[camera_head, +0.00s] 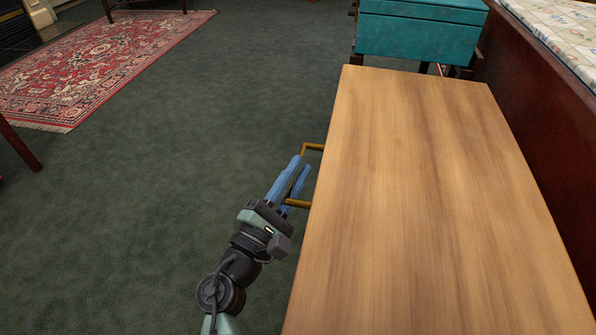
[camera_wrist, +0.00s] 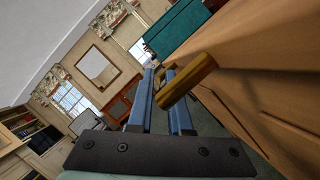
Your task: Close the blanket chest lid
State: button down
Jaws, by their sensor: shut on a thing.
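The blanket chest's plain wooden lid (camera_head: 425,190) fills the right of the head view, its broad top face turned up. A brass bar handle (camera_head: 313,147) sticks out from its left edge; it also shows close up in the wrist view (camera_wrist: 190,80). My gripper (camera_head: 301,166) is beside that edge with its blue fingers shut on the handle. In the wrist view the fingers (camera_wrist: 161,73) run up to the bar, which partly covers one of them. The wooden front (camera_wrist: 262,100) lies to the right. I cannot tell whether a gap remains under the lid.
A teal box-like chest (camera_head: 418,32) stands just beyond the lid's far end. A dark red wooden piece with a patterned cushion (camera_head: 560,25) runs along the right. Green carpet (camera_head: 200,130) lies open to the left, with a red patterned rug (camera_head: 95,65) farther back.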

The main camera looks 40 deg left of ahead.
jog(key=shift+f+b, duration=0.35)
jog(key=shift+f, duration=0.25)
jog(key=shift+f, duration=0.2)
jog(key=c, duration=0.8)
grip_release()
jog(key=shift+c, duration=0.2)
jog(key=shift+r, duration=0.1)
jog(key=shift+s, duration=0.15)
jog(key=shift+s, duration=0.25)
jog(key=p+v, duration=0.3)
jog(key=v, duration=0.9)
jog(key=shift+p, duration=0.35)
